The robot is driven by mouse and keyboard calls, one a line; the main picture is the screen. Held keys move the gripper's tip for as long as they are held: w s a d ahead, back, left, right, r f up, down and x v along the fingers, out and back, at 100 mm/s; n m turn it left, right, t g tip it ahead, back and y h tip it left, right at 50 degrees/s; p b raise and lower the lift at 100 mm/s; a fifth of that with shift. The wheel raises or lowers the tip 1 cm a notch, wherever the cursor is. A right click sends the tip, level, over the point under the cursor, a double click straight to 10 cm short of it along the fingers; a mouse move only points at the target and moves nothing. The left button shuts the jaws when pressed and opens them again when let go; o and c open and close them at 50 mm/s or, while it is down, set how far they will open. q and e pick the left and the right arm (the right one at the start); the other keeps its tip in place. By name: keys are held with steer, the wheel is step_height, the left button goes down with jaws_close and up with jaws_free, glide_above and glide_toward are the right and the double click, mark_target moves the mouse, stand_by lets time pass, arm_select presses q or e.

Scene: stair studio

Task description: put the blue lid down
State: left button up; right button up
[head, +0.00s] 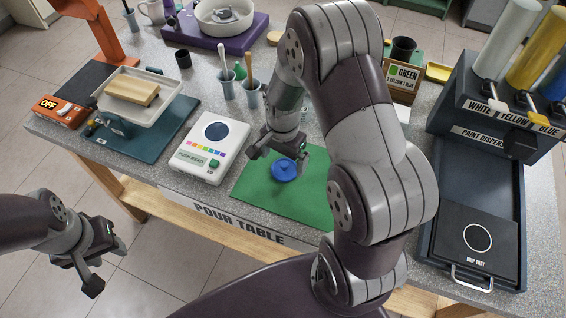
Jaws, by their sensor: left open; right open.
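The blue lid (285,171) is a small round disc lying on the green mat (262,198) near the front of the pour table. My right gripper (279,159) is open just above and behind the lid, pointing down, with its fingers close to the lid's far edge. Whether a finger touches the lid I cannot tell. My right arm hides the right part of the mat. My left gripper (106,270) is open and empty, low at the left, over the floor in front of the table.
A white meter (210,148) stands left of the mat. Cups with tools (228,88) stand behind. A teal mat (140,140) with a white tray (112,99) lies further left. The paint dispenser (490,130) and drip tray (478,245) fill the right side.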

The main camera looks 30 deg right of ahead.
mark_target(283, 167)
step_height(283, 167, up, 9)
steer(key=s+a+r+n+t+p, duration=0.1)
steer(key=s+a+n, duration=0.4)
steer(key=s+n, duration=0.4)
steer(key=n, duration=0.3)
